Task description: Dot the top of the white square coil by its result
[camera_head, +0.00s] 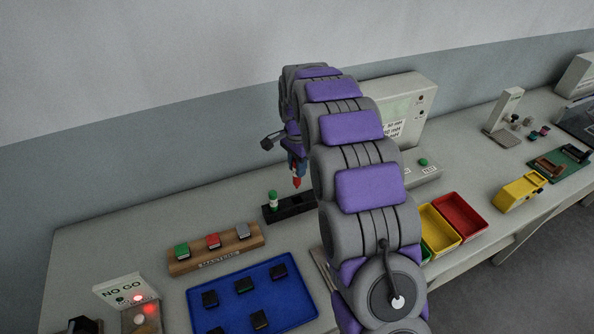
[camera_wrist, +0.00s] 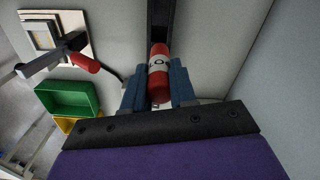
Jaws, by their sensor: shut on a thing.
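My gripper (camera_head: 295,165) is shut on a red marker (camera_head: 297,183), which hangs tip down above the black marker rack (camera_head: 303,207). In the wrist view the red marker (camera_wrist: 158,62), with a white labelled band, sits between the two blue fingers of my gripper (camera_wrist: 159,88). A green marker (camera_head: 273,200) stands in the left end of the rack. A pale square piece with nested square outlines (camera_wrist: 45,36), perhaps the white square coil, lies at the top left of the wrist view beside a red-handled clamp (camera_wrist: 84,62). My arm hides that area in the head view.
A NO GO sign (camera_head: 120,288) stands front left with a red lamp (camera_head: 138,299) lit. A tester box (camera_head: 405,100) is behind my arm.

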